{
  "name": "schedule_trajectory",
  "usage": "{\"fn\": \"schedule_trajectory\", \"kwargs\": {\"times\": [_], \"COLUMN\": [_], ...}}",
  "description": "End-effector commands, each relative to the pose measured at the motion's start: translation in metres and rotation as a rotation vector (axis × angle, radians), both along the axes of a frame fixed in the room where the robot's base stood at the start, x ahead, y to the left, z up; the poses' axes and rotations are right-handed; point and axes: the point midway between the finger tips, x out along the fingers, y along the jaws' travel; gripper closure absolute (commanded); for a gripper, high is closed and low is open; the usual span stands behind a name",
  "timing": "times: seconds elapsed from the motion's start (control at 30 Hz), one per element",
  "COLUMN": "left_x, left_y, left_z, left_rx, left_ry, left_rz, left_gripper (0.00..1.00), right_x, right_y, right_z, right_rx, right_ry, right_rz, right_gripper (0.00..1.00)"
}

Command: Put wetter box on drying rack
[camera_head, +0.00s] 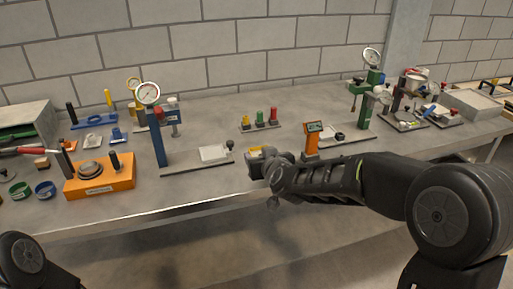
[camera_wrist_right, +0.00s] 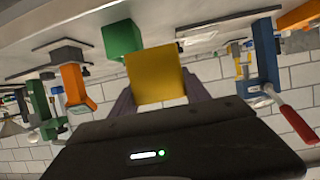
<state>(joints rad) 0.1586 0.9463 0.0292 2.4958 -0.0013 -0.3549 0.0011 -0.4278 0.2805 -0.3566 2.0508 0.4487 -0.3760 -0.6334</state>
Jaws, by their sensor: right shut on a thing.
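My right gripper (camera_head: 257,163) is shut on a yellow block (camera_wrist_right: 155,76), which shows between the fingers in the right wrist view. In the head view the gripper is over the bench's front part, and little of the block shows. An orange device (camera_head: 311,140) with a small screen stands upright just right of the gripper; it also shows in the wrist view (camera_wrist_right: 74,84). I cannot tell which thing is the wetter box or the drying rack. My left gripper is out of view.
A stand (camera_head: 158,140) with a dial gauge is left of the gripper, and a green gauge stand (camera_head: 369,95) is at the right. Small yellow, green and red pieces (camera_head: 260,118) stand behind. An orange block (camera_head: 98,178) lies at left. The bench (camera_head: 185,186) is bare along its front edge.

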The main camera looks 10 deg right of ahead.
Motion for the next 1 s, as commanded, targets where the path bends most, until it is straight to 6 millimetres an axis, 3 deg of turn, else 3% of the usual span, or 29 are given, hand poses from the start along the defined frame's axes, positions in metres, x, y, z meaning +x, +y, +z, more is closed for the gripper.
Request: {"fn": "schedule_trajectory", "kwargs": {"times": [0.3, 0.6, 0.87, 1.0], "left_x": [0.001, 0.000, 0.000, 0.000], "left_y": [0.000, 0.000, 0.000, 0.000], "left_z": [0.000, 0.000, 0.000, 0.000], "left_rx": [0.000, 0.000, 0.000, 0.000], "left_ry": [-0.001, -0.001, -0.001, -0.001], "left_rz": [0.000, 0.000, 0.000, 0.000], "left_gripper": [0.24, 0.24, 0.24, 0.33], "right_x": [-0.059, -0.112, -0.116, -0.116], "right_y": [-0.012, -0.012, -0.012, -0.012], "right_z": [-0.046, -0.073, -0.074, -0.074], "right_rx": [-0.007, 0.004, 0.005, 0.005], "right_ry": [0.003, -0.006, -0.008, -0.008], "right_rz": [-0.033, -0.020, -0.018, -0.018], "right_gripper": [0.99, 0.99, 0.99, 0.99]}}
